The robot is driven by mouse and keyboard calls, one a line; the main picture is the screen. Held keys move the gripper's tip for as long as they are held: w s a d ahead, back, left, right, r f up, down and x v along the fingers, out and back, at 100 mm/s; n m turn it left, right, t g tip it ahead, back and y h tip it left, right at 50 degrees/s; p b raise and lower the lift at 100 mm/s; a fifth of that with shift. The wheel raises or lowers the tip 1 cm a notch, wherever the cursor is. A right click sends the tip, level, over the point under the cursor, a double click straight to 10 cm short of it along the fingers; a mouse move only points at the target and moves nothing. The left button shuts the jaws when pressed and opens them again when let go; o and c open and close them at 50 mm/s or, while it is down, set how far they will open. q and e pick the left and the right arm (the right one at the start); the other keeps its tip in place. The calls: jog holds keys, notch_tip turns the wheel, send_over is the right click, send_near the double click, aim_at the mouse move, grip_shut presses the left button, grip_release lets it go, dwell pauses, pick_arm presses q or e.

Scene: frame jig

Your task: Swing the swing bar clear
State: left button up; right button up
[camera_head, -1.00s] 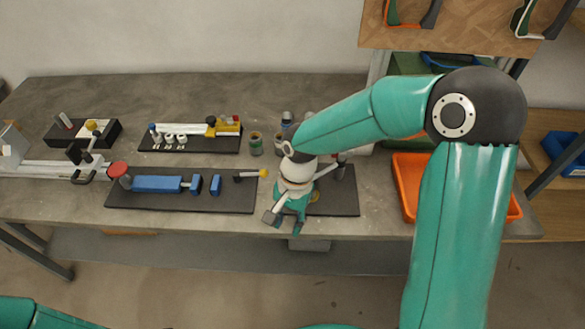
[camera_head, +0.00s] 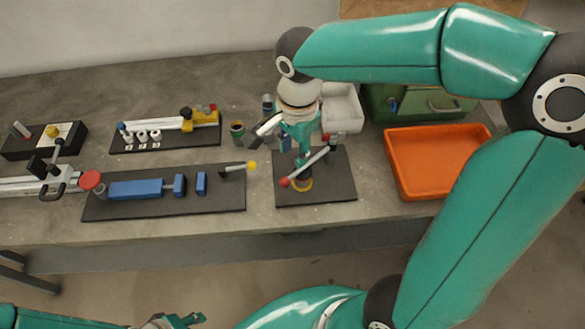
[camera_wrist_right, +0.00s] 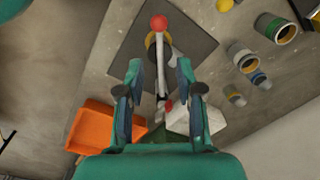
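The swing bar (camera_head: 311,165) is a thin pale bar with a red ball at one end. It lies slantwise over a dark square plate (camera_head: 335,188), and its ball end is near the plate's left side. A yellow ring (camera_head: 303,185) shows on the plate under the bar. My right gripper (camera_head: 295,150) hangs just above and behind the bar. In the right wrist view my right gripper (camera_wrist_right: 160,70) has its fingers apart, and the bar (camera_wrist_right: 163,62) runs lengthwise between them. Contact is not clear. My left gripper (camera_head: 172,321) shows only partly at the bottom edge.
An orange bin (camera_head: 440,165) and a pale bin (camera_head: 343,112) stand right of and behind the plate. Cans (camera_head: 237,133) stand to its left. A board with blue blocks (camera_head: 135,190) lies further left. Bare tabletop lies before the plate.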

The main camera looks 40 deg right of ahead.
aim_at(292, 175)
jog(key=f, duration=0.8)
jog(key=shift+w, duration=0.2)
jog(key=shift+c, duration=0.2)
grip_shut()
